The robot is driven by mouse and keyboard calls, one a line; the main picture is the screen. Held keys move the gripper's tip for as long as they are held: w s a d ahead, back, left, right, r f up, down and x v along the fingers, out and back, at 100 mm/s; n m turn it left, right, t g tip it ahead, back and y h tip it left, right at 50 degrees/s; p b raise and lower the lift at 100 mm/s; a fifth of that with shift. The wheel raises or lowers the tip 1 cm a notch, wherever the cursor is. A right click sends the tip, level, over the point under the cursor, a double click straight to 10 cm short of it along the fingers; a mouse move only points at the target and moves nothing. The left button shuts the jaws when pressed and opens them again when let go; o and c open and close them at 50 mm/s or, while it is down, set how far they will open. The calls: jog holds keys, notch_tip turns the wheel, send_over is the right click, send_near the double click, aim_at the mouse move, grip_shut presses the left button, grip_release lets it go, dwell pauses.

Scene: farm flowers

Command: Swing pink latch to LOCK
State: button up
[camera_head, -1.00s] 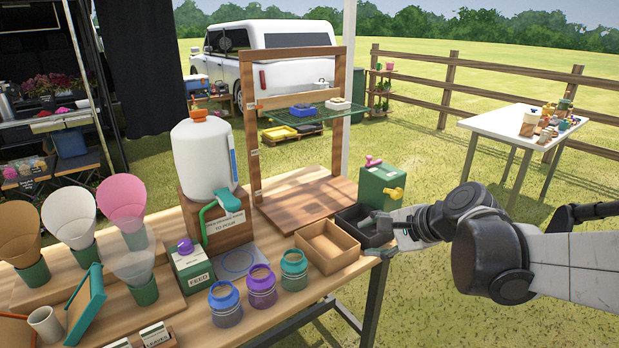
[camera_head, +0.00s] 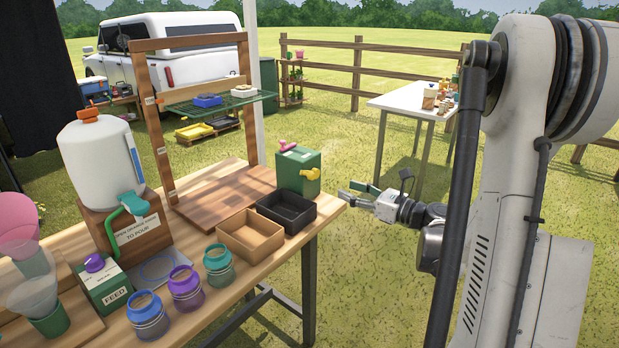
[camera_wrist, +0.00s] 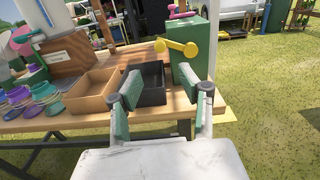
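The pink latch (camera_head: 287,146) sits on top of the green box (camera_head: 297,170) at the right end of the wooden table. In the wrist view the pink latch (camera_wrist: 181,12) shows at the top edge, above the green box (camera_wrist: 203,45). My gripper (camera_head: 352,192) is just off the table's right end, apart from the box. In the wrist view my gripper (camera_wrist: 162,92) has its fingers spread, with nothing between them. LOCK markings are too small to make out.
A black tray (camera_head: 287,221) and a tan tray (camera_head: 250,245) lie in front of the green box. A wooden frame (camera_head: 162,130) stands behind at the left. Several jars line the front edge. Open grass lies to the table's right.

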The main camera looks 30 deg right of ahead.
aim_at(314, 177)
jog(key=b+x, duration=0.1)
jog(key=x, duration=1.2)
jog(key=shift+w, duration=0.45)
grip_shut()
